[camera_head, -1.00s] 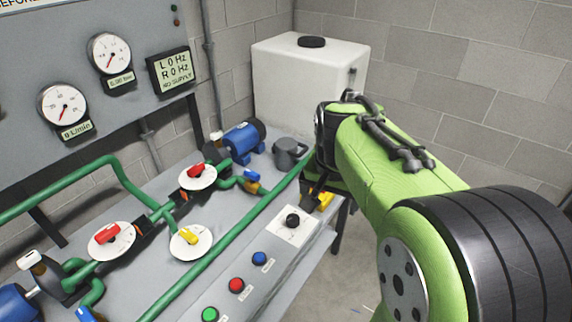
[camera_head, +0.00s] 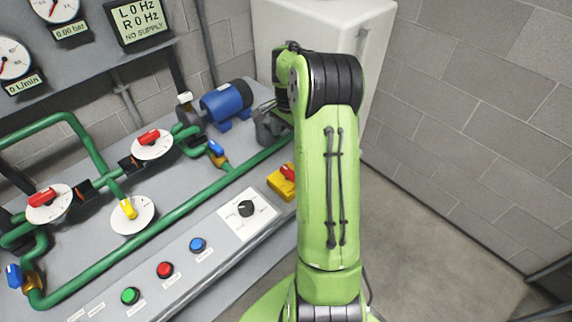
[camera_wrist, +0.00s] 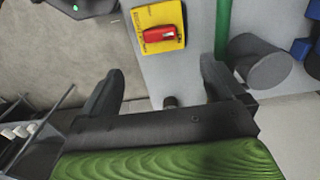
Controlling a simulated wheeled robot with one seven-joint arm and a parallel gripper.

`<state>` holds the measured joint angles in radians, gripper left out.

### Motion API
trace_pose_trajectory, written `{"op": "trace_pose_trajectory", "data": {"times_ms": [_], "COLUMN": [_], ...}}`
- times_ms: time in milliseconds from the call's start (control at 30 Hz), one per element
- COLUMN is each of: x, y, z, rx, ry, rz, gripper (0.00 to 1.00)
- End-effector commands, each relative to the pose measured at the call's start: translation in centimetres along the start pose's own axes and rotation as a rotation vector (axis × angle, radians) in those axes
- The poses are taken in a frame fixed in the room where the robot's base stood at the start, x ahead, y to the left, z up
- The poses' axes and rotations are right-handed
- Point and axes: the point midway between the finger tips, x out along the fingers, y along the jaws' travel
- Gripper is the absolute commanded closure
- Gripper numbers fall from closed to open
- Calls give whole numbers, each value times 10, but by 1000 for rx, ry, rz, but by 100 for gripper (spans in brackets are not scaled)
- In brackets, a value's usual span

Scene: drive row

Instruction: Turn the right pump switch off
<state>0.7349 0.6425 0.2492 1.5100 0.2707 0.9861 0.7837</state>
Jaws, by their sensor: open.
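A yellow switch plate (camera_head: 276,184) with a red handle (camera_head: 289,173) sits at the right end of the bench, near the blue right pump (camera_head: 227,102). My arm stands just right of it. In the wrist view the yellow plate (camera_wrist: 141,18) and red handle (camera_wrist: 160,34) show ahead of my gripper (camera_wrist: 160,68). The handle lies nearly crosswise in that picture. My fingers are spread wide and empty, apart from the switch.
A grey can (camera_wrist: 261,63) and green pipe (camera_wrist: 222,28) lie right of the switch in the wrist view. A black knob (camera_head: 246,208) and several push buttons line the bench front. The display (camera_head: 139,18) reads L 0 Hz, R 0 Hz, NO SUPPLY.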

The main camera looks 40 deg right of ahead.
Motion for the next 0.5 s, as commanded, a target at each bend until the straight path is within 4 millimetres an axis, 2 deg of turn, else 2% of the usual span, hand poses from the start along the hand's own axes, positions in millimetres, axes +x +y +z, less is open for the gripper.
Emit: {"op": "trace_pose_trajectory", "data": {"times_ms": [33,200,400,500], "x": [15,59,109,127], "y": [1,1,1,1], "z": [1,1,1,1], "rx": [0,-1,-2,-2], "ry": [-3,-4,-4,-3], "rz": [4,5,4,3], "gripper": [4,4,4,4]}}
